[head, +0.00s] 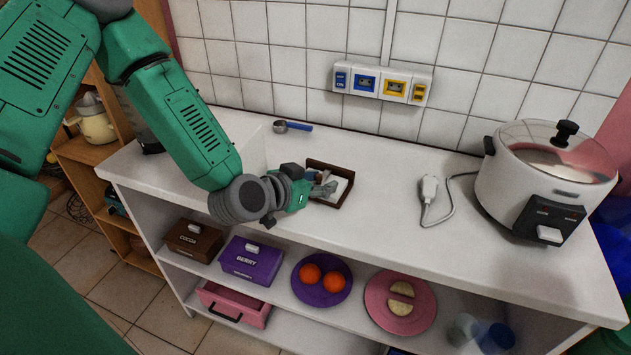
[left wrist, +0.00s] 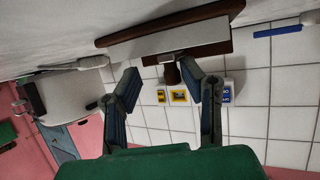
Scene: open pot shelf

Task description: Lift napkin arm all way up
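The napkin holder (head: 329,166) is a dark brown tray on the white counter, with white napkins (head: 341,188) in it. In the left wrist view its brown edge (left wrist: 170,24) and the white napkins (left wrist: 190,40) show at the top. A short brown piece, likely the napkin arm (left wrist: 172,73), sticks out between my fingers there. My left gripper (head: 324,187) is at the holder, covering part of its left side. In the left wrist view the left gripper (left wrist: 165,82) has its fingers apart, on both sides of the brown piece. Contact is not clear. My right gripper is not in view.
A rice cooker (head: 535,180) stands at the right, with a white corded handpiece (head: 429,188) left of it. A blue-handled scoop (head: 297,127) lies behind the holder. Wall sockets (head: 381,83) are above. Boxes and plates fill the shelf below.

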